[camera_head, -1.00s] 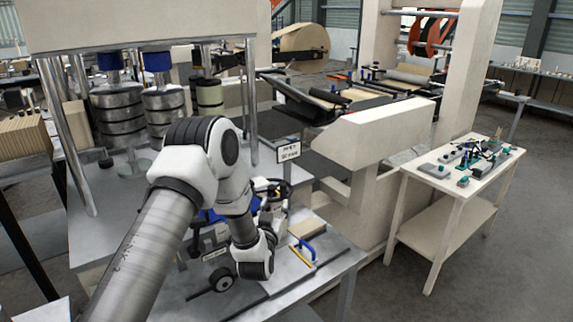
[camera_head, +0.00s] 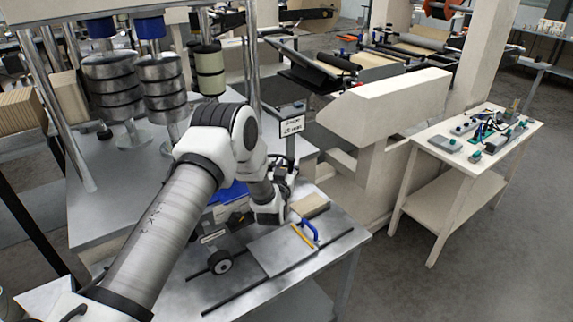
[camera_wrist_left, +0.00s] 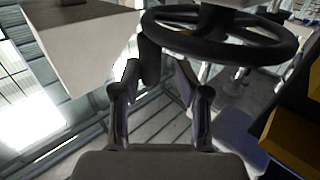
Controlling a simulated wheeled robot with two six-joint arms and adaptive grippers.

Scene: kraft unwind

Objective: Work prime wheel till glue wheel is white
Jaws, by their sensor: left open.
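A black spoked handwheel (camera_head: 284,172), likely the prime wheel, stands at the back of the metal bench, partly behind my left wrist. It is large across the top of the left wrist view (camera_wrist_left: 220,38). My left gripper (camera_wrist_left: 162,78) is open, with its two fingers apart just below and left of the wheel's rim; I see nothing held between them. In the head view my own wrist mostly hides the fingers. A small dark wheel with a pale hub (camera_head: 220,262) sits at the bench front; I cannot tell whether it is the glue wheel. My right gripper is not seen.
The metal bench (camera_head: 262,292) carries a plate with a blue handle (camera_head: 309,229) and yellow bar, and a tan block (camera_head: 310,205). A small sign (camera_head: 291,126) stands behind. A side table (camera_head: 470,165) with small parts is at right; floor is clear there.

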